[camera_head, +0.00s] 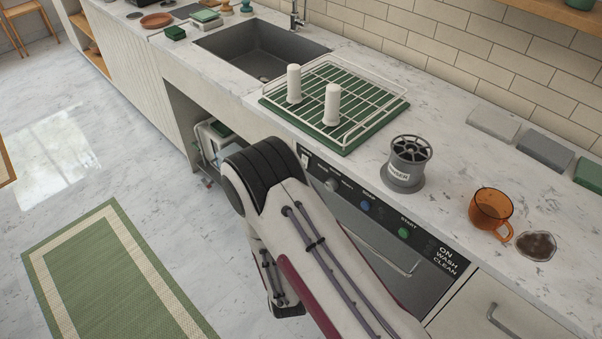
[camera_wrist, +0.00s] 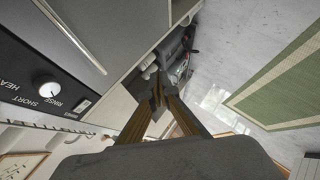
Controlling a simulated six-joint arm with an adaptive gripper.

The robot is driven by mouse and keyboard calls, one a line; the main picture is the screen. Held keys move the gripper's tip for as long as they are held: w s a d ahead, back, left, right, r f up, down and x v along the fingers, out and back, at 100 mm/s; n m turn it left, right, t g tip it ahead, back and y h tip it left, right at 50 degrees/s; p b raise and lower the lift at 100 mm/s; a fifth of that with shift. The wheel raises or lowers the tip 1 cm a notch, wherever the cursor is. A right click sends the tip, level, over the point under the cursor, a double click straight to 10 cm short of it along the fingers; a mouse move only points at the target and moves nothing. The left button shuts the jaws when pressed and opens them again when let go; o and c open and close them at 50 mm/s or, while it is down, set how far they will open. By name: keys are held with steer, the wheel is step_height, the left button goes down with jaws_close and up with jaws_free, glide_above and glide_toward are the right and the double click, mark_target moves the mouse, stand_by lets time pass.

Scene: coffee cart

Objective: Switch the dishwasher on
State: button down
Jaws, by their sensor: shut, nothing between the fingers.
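The dishwasher (camera_head: 375,243) is built in under the counter, its door closed. Its black control panel (camera_head: 345,193) carries a round knob (camera_head: 331,184), a blue button (camera_head: 364,205), a green button (camera_head: 403,232) marked START and a small pale switch (camera_head: 305,160) at the left end. In the wrist view the knob (camera_wrist: 50,90) shows at left, with the small switch (camera_wrist: 82,106) beside it. My gripper (camera_wrist: 158,90) is shut and empty, its fingertips apart from the panel. In the head view my arm covers part of the dishwasher front and hides the fingers.
On the counter are a green-based rack (camera_head: 372,122) with two white cylinders, a grey rinser (camera_head: 404,165), an orange cup (camera_head: 491,213) and a sink (camera_head: 262,50). An open bay (camera_head: 217,110) with pipes lies left of the dishwasher. A green rug (camera_head: 110,280) lies on the open floor.

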steer(key=w+r+n+t, duration=0.2)
steer(key=r+t, duration=0.1)
steer(key=r, duration=0.3)
steer(key=w+r+n+t, duration=0.2)
steer(key=w+r+t, duration=0.1)
steer(key=r, duration=0.4)
steer(key=shift+w, duration=0.3)
steer(key=w+d+f, duration=0.1)
steer(key=w+d, duration=0.2)
steer(key=w, duration=0.9)
steer(key=shift+w+f, duration=0.2)
steer(key=shift+w, duration=0.2)
